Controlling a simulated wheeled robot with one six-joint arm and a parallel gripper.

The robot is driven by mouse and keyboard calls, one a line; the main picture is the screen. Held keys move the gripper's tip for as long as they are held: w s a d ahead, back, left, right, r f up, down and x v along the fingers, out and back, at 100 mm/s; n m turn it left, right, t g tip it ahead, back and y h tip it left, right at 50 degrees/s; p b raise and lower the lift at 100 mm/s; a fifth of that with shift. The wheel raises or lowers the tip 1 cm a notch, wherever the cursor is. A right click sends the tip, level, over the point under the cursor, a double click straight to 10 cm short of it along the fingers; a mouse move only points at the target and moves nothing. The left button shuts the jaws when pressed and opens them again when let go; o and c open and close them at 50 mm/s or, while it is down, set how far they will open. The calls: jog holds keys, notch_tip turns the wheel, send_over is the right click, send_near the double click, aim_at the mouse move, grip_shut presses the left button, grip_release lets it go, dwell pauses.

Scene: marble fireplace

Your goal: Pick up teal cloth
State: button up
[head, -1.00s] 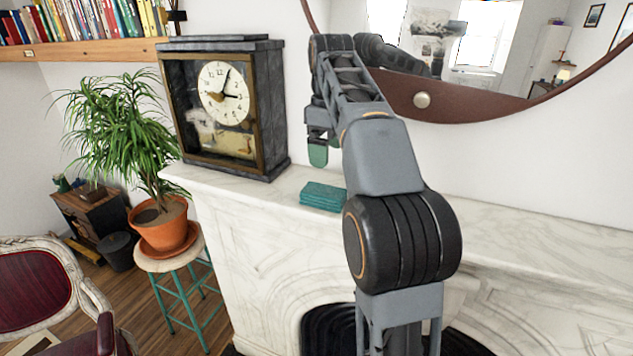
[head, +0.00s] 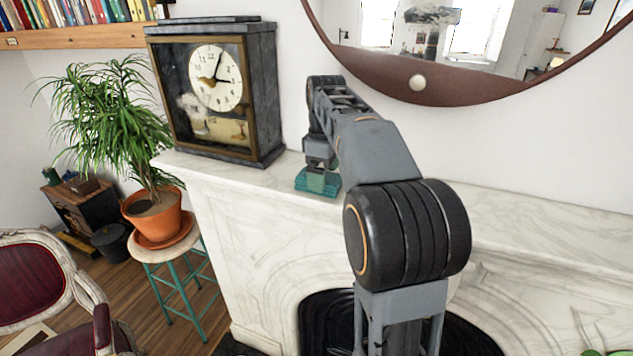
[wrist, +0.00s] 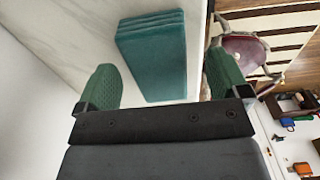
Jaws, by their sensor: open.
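The teal cloth (head: 318,187) is a folded, layered stack lying on the white marble mantel, to the right of the clock. In the wrist view the cloth (wrist: 152,62) shows between and beyond the two green fingertips, with bare space on each side of it. My gripper (head: 318,178) is open, pointing down at the cloth from just above. It also shows in the wrist view (wrist: 163,85) with its fingers apart and nothing held. In the head view the gripper covers part of the cloth. I cannot tell if a finger touches it.
A dark mantel clock (head: 217,95) stands close to the left of the gripper. A round mirror (head: 440,95) hangs on the wall behind my arm. The mantel (head: 560,222) is clear to the right. A potted plant (head: 155,214) on a stool stands below left.

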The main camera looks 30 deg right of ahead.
jog(key=shift+f, duration=1.2)
jog(key=c, duration=1)
jog(key=shift+r, duration=0.1)
jog(key=shift+r, duration=0.5)
jog(key=r, duration=0.2)
jog(key=shift+s+a+r+b, duration=0.1)
jog(key=shift+a+r+b, duration=0.1)
jog(key=shift+r+b, duration=0.15)
jog(key=s+a+r+b, duration=0.2)
jog(key=s+a+r, duration=0.7)
jog(key=a, duration=0.1)
